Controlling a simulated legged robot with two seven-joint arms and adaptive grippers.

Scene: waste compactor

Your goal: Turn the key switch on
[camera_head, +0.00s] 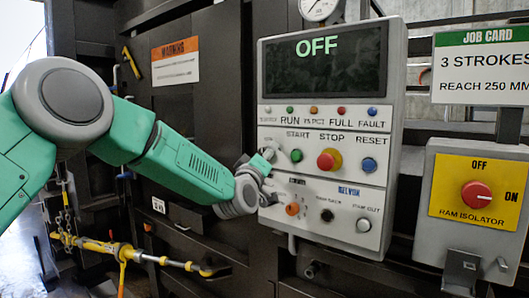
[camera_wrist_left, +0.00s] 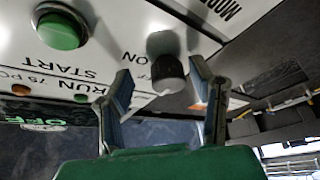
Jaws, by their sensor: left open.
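The control panel (camera_head: 318,205) faces me, with a dark screen (camera_head: 325,62) reading OFF in green. In the left wrist view, a dark, short switch with a paler end (camera_wrist_left: 166,66) stands out from the panel beside the letters ON; it appears to be the key switch. My left gripper (camera_wrist_left: 162,88) is open, with one finger on each side of this switch. I see no clear contact, and the switch's turn position is unclear. In the head view my left gripper (camera_head: 263,168) is at the panel's left side, left of the green START button (camera_head: 296,156), and hides the switch.
A red and yellow stop button (camera_head: 329,160) and blue reset button (camera_head: 369,165) are right of START. The ram isolator box (camera_head: 473,195) stands at the right.

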